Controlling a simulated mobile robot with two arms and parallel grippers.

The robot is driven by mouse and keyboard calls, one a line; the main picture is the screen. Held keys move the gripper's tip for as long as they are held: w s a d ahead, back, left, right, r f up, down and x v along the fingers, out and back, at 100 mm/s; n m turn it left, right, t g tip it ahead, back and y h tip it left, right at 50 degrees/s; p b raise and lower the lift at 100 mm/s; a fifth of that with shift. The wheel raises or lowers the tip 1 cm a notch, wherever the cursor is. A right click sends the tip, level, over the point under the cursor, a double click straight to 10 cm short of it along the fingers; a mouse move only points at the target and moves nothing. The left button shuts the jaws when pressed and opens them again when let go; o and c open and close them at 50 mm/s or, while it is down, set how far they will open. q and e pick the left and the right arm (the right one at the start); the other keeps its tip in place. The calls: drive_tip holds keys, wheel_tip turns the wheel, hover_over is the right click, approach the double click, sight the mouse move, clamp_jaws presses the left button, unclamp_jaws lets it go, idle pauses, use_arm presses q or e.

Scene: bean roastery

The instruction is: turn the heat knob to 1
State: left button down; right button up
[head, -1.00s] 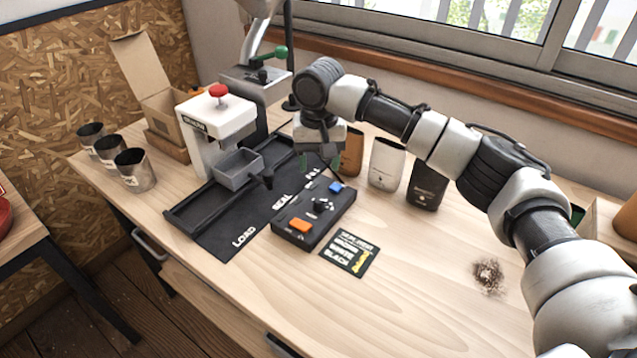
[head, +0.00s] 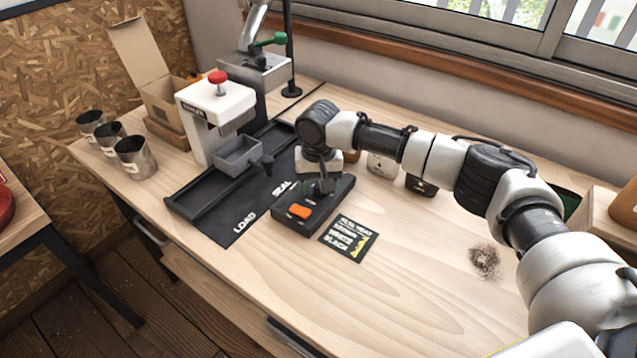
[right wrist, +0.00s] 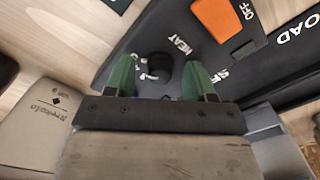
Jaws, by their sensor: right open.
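The dark control box (head: 290,226) stands on the bench, with an orange switch (head: 299,211) near its left end. In the right wrist view the black heat knob (right wrist: 158,67) sits between the two green fingertips of my right gripper (right wrist: 160,77), beside the "HEAT" label. The fingers are open, one on each side of the knob, with gaps showing. The knob's setting cannot be read. My left gripper is not in view.
A printed card (head: 348,239) lies in front of the box. The sealer with a red knob (head: 217,77) and a black mat (head: 224,226) are to the left. Coffee bags (head: 381,164) stand behind my right arm. The bench front right is clear, apart from spilled grounds (head: 485,262).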

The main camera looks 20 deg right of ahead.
drive_tip(key=c, duration=0.9)
drive_tip(key=shift+r+n+p, duration=0.2)
drive_tip(key=shift+n+p, duration=0.2)
drive_tip(key=shift+p, duration=0.15)
drive_tip(key=n+p, duration=0.3)
drive_tip(key=p, duration=0.1)
drive_tip(key=shift+r+n, duration=0.1)
drive_tip(key=shift+n, duration=0.2)
drive_tip(key=n+p, duration=0.3)
drive_tip(key=n, duration=0.1)
drive_tip(key=shift+n, duration=0.3)
drive_tip(key=n+p, duration=0.1)
drive_tip(key=n, duration=0.2)
drive_tip(key=shift+n+p, duration=0.3)
drive_tip(key=shift+p, duration=0.05)
drive_tip(key=n, duration=0.3)
drive_tip(key=shift+f+n+p, duration=0.2)
drive_tip(key=shift+n+p, duration=0.1)
drive_tip(key=shift+p, duration=0.1)
drive_tip(key=n, duration=0.3)
drive_tip(key=shift+n, duration=2.4)
